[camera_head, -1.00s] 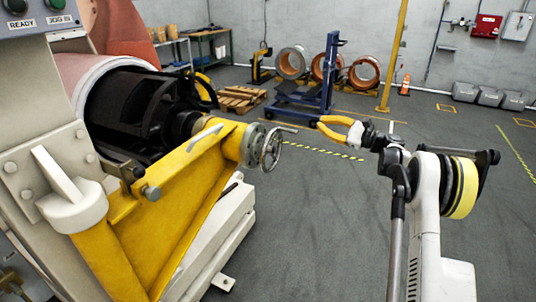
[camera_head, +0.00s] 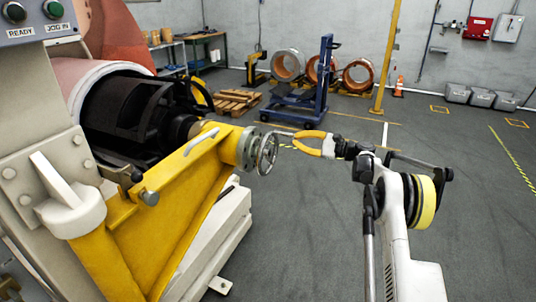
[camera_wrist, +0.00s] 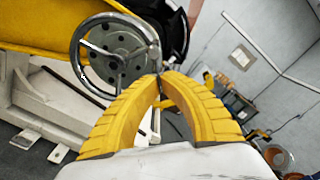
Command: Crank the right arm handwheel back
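The handwheel (camera_head: 266,154) is a grey metal wheel on the end of the yellow right arm (camera_head: 188,172) of the machine. Its thin crank handle (camera_head: 284,133) sticks out to the right from the upper rim. In the wrist view the handwheel (camera_wrist: 113,62) faces me at upper left, with the handle at its right rim. My gripper (camera_head: 296,141) has two yellow ribbed fingers. They are open with a narrow gap, tips close to the handle's free end. I cannot tell whether the handle end lies between the tips or touches them.
The machine's pale base (camera_head: 222,222) stands below the yellow arm. A blue lift cart (camera_head: 312,108), copper coils (camera_head: 357,76) and a wooden pallet (camera_head: 234,102) stand farther back. The grey floor (camera_head: 300,230) right of the machine is clear.

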